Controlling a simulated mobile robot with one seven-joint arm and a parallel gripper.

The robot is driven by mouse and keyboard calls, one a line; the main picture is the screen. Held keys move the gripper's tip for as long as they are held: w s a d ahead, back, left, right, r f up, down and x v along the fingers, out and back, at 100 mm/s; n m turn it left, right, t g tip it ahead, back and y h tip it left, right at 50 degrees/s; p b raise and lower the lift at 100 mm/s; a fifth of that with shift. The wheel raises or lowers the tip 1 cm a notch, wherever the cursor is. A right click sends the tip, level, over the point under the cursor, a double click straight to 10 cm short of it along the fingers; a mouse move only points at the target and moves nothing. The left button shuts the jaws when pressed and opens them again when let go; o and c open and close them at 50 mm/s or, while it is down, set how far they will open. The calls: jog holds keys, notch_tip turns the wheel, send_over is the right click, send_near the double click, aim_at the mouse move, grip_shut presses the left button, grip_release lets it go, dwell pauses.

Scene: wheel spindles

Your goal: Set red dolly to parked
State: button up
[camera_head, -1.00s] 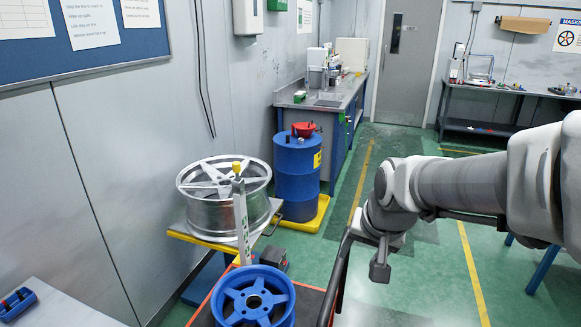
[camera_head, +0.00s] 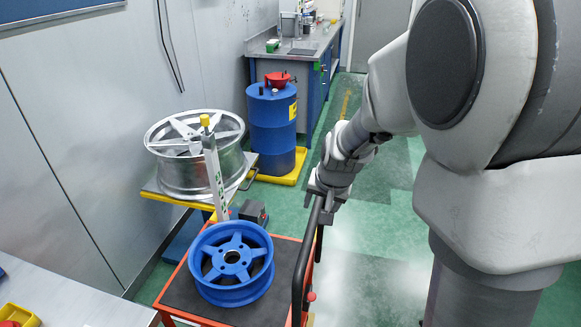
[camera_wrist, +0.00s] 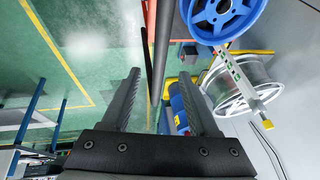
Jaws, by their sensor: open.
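The red dolly (camera_head: 180,309) stands at the lower middle of the head view, with a dark top, a red frame and a black handle bar (camera_head: 301,265) along its right side. A blue wheel (camera_head: 231,258) lies on its top. A small red knob (camera_head: 311,296) shows beside the bar. My gripper (camera_head: 324,207) is at the far end of the bar. In the wrist view my gripper (camera_wrist: 159,73) is open, and the black bar (camera_wrist: 163,40) appears between its fingers. I cannot tell whether they touch. The dolly's wheels are hidden.
A lift table with a silver wheel (camera_head: 185,178) and an upright measuring post (camera_head: 215,175) stand behind the dolly. A blue drum (camera_head: 273,125) stands on a yellow tray behind. A grey bench (camera_head: 75,300) is at lower left. Green floor (camera_head: 370,260) lies open to the right.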

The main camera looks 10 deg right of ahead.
aim_at(314, 218)
jog(key=b+x, duration=0.1)
jog(key=x, duration=0.7)
grip_shut()
dwell(1.3)
